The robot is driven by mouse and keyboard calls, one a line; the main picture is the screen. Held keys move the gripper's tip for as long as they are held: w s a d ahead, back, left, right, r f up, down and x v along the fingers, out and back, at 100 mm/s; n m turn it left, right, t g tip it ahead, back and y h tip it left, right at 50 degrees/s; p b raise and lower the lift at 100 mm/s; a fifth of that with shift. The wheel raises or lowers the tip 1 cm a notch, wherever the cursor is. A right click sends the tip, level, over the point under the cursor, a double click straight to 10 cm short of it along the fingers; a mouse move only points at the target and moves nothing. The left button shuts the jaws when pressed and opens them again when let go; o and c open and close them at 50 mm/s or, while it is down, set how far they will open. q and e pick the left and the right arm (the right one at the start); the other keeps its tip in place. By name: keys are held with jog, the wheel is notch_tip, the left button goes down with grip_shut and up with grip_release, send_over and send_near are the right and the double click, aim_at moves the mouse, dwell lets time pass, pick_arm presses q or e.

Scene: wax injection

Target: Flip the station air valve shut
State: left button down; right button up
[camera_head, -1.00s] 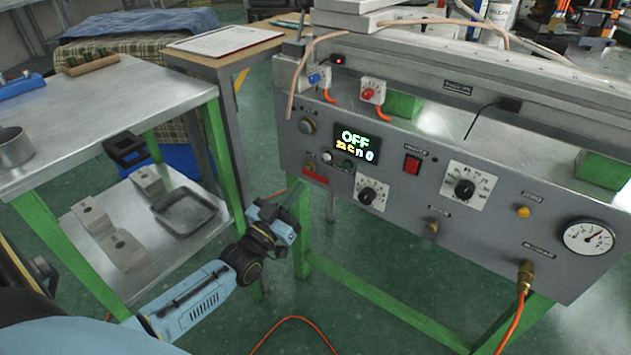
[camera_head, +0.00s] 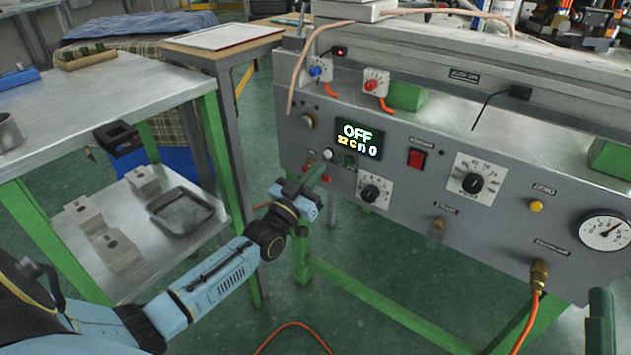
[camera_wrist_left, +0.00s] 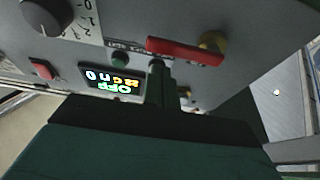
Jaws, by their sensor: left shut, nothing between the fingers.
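The station air valve has a red lever (camera_wrist_left: 185,52) on a brass fitting (camera_wrist_left: 213,42), low on the left of the grey panel. In the left wrist view, which shows the panel upside down, the lever lies nearly level. In the head view my left gripper (camera_head: 320,172) is in front of it and hides most of it. The gripper is shut and empty. Its dark green fingertips (camera_wrist_left: 157,68) are beside the lever's free end; I cannot tell if they touch. A dark green piece (camera_head: 601,325) at the lower right may be my right gripper; its state is unclear.
The panel display (camera_head: 359,139) reads OFF. A metal table (camera_head: 100,95) with a lower shelf stands left. Green legs and an orange hose are below the panel.

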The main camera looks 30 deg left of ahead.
pick_arm(q)
jog(key=shift+f, duration=0.65)
pick_arm(e)
jog(key=shift+s+d+r+t, duration=0.1)
jog(key=shift+s+r+t, duration=0.3)
jog(key=shift+t, duration=0.2)
jog(key=shift+w, duration=0.1)
